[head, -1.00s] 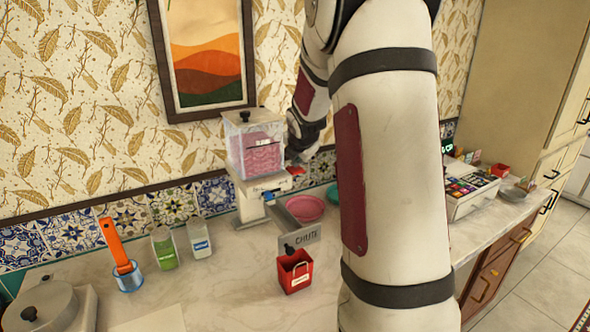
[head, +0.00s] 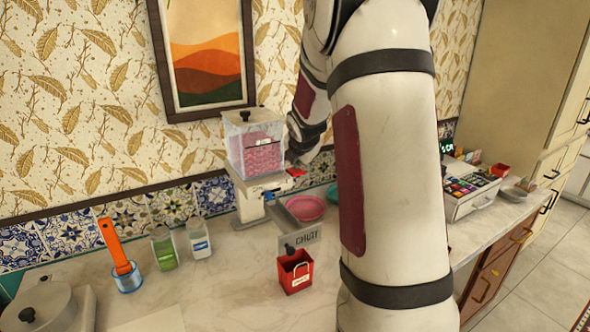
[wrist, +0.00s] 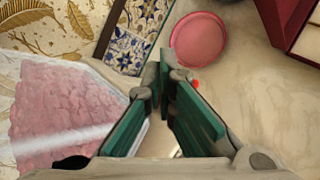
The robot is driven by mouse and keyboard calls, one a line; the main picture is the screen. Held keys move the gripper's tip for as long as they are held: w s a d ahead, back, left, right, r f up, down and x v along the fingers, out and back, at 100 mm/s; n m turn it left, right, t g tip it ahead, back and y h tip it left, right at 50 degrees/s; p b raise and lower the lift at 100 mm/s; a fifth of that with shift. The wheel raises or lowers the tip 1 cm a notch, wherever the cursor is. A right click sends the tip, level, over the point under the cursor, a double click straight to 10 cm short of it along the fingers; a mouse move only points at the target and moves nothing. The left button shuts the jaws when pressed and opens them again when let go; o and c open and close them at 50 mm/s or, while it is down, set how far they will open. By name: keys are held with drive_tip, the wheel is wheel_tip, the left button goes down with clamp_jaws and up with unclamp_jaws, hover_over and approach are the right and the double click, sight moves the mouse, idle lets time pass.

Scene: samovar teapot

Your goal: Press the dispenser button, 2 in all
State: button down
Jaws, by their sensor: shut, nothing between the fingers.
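The dispenser (head: 255,155) is a clear bin of pink contents with a black-knobbed lid on a white base (head: 258,190), by the wall. A small red piece (head: 296,172), likely its button, shows at the base's right side; a red spot (wrist: 195,83) shows just right of the fingertips in the wrist view. My gripper (wrist: 167,72) has green finger pads, with tips together and empty, beside the pink-filled bin (wrist: 62,105). In the head view my wrist is right of the bin, above the red piece; the fingertips are hard to make out. Contact with the red piece cannot be told.
A pink bowl (head: 306,208) sits right of the base. A CHUTE sign (head: 306,238) and red bin (head: 295,272) stand in front. Two jars (head: 163,248) and an orange-handled tool (head: 115,245) are left. A tray of colored packets (head: 470,187) is right.

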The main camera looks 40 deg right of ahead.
sight(299, 170)
drive_tip(key=shift+f+b, duration=0.35)
drive_tip(key=shift+f, duration=0.5)
idle(0.6)
idle(0.3)
drive_tip(key=shift+r+p, duration=1.5)
drive_tip(key=shift+r, duration=0.25)
wheel_tip(299, 170, up, 3)
drive_tip(key=shift+s+f+p, duration=0.1)
drive_tip(key=shift+p, duration=1.05)
wheel_tip(299, 170, up, 2)
drive_tip(key=shift+r+p, duration=0.1)
drive_tip(key=shift+p, duration=0.8)
